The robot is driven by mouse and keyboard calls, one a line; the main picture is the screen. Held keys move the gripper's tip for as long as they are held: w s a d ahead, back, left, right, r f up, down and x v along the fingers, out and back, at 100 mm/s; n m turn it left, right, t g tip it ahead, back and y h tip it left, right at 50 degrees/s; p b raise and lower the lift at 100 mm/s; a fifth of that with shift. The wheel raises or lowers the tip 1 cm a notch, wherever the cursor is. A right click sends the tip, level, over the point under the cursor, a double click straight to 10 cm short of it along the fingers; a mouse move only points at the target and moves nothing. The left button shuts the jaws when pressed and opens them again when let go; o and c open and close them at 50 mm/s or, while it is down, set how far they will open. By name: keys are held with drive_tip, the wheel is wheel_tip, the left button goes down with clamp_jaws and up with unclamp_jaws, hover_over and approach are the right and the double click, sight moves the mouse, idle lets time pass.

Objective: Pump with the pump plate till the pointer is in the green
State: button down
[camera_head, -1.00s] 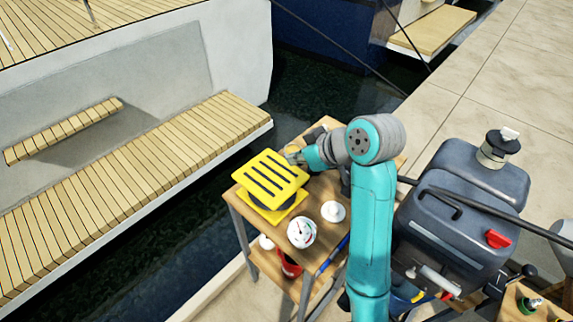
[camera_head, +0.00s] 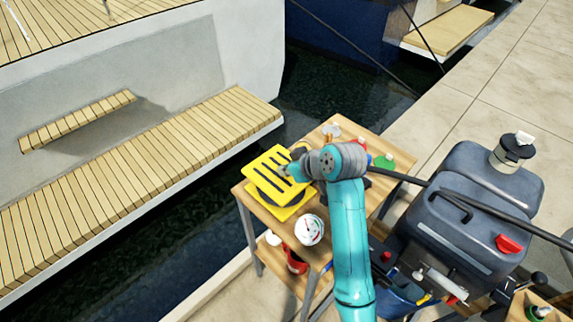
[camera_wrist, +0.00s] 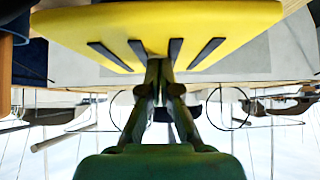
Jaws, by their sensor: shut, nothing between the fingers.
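The yellow pump plate (camera_head: 262,178) with black slots sits on the small wooden table, over a dark round bellows and a yellow base (camera_head: 283,212). It is tilted. My gripper (camera_head: 285,171) is at the plate's right part. In the wrist view, my shut, empty fingers (camera_wrist: 160,70) meet the slotted face of the plate (camera_wrist: 220,18); whether they touch or press it is hard to tell. The round white gauge (camera_head: 309,230) stands at the table's near edge. Red and green marks show on its dial, but its pointer is too small to read.
The wooden table (camera_head: 258,205) also holds a green-topped item (camera_head: 384,162) and small items at the back. A red container (camera_head: 297,262) is on the lower shelf. A large dark tank (camera_head: 470,215) stands at right. Water and a boat with a slatted step (camera_head: 130,185) lie left.

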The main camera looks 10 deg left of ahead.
sight(286, 182)
wheel_tip(286, 182, down, 6)
drive_tip(key=shift+r, duration=0.1)
idle(0.4)
drive_tip(key=shift+s, duration=0.1)
drive_tip(key=shift+r, duration=0.2)
drive_tip(key=r, duration=0.4)
drive_tip(key=shift+d+r, duration=0.2)
drive_tip(key=shift+r, duration=0.05)
drive_tip(key=v, duration=0.9)
drive_tip(key=shift+r, duration=0.15)
